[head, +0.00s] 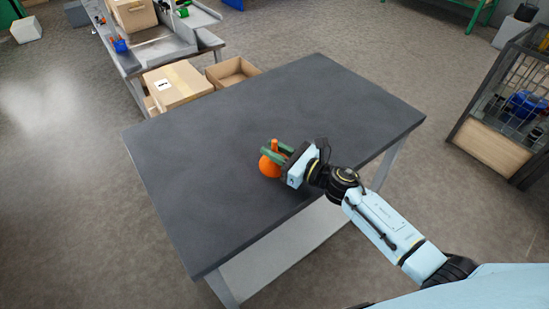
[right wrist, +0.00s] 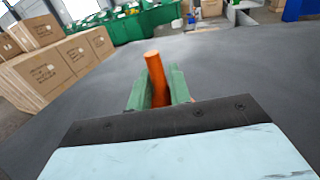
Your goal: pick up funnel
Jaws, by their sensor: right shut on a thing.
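The orange funnel (head: 268,167) is at my right gripper (head: 274,151) over the dark grey table (head: 230,110) in the head view. Its wide part hangs below the fingers and its narrow spout points up between them. In the right wrist view the orange spout (right wrist: 156,78) stands between the two green fingers of the right gripper (right wrist: 158,88), which are shut on it. The wide part is hidden there behind the gripper body. I cannot tell whether the funnel touches the tabletop. My left gripper is not in view.
The rest of the tabletop is bare. Cardboard boxes (head: 177,85) stand beyond its far left edge, near a grey workbench (head: 160,50). A wire cage (head: 510,95) with blue items stands at the right. Stacked cartons (right wrist: 55,65) show in the right wrist view.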

